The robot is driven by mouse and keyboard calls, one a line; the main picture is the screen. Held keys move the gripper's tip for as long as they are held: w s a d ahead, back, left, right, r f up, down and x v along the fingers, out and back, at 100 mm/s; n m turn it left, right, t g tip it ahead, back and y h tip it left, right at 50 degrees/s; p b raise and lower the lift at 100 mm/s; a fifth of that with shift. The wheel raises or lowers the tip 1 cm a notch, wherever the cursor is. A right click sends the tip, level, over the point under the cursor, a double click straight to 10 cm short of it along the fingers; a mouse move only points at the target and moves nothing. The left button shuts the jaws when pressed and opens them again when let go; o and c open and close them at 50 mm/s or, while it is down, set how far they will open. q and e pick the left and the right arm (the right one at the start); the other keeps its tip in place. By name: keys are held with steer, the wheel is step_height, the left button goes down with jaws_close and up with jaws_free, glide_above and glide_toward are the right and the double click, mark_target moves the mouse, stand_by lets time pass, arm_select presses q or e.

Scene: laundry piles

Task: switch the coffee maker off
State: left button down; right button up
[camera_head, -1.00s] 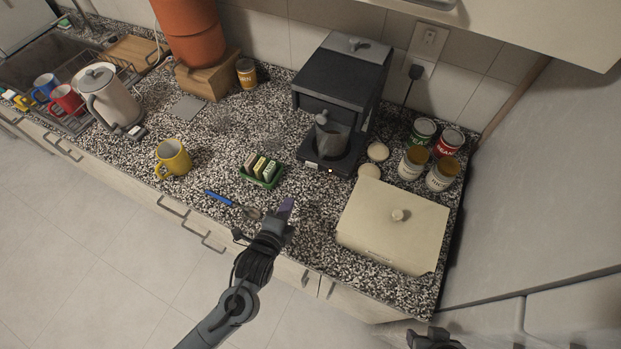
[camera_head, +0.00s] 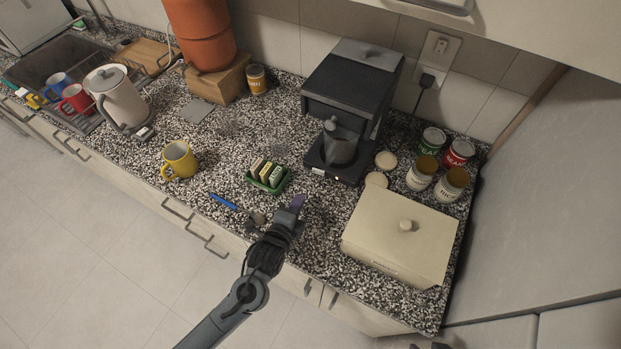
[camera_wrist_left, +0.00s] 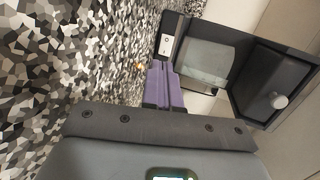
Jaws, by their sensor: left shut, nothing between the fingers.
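The coffee maker (camera_head: 350,88) is a dark boxy machine with a grey lid. It stands at the back of the counter, against the wall. A dark carafe (camera_head: 341,150) sits on its base, and a small pale spot (camera_head: 318,171) shows on the base's front edge. In the left wrist view the coffee maker (camera_wrist_left: 268,82) is at upper right, with a small orange glow (camera_wrist_left: 138,67) beside the fingers. My left gripper (camera_head: 297,201) is shut and empty, its purple fingers (camera_wrist_left: 165,86) in front of the machine and apart from it. At most a dark sliver of my right gripper shows at the bottom edge.
A beige lidded box (camera_head: 400,240) lies to the right of my left gripper, with several cans (camera_head: 422,172) behind it. A green holder of packets (camera_head: 267,176), a blue pen (camera_head: 223,201) and a yellow mug (camera_head: 179,160) are to the left.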

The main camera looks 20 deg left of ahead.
arm_select(q)
glide_toward(314, 171)
steer(key=x, duration=0.5)
steer(key=shift+d+f+b, duration=0.15)
steer(key=shift+f+b, duration=0.25)
steer(key=shift+w, duration=0.7)
arm_select(e)
steer(key=shift+f, duration=0.5)
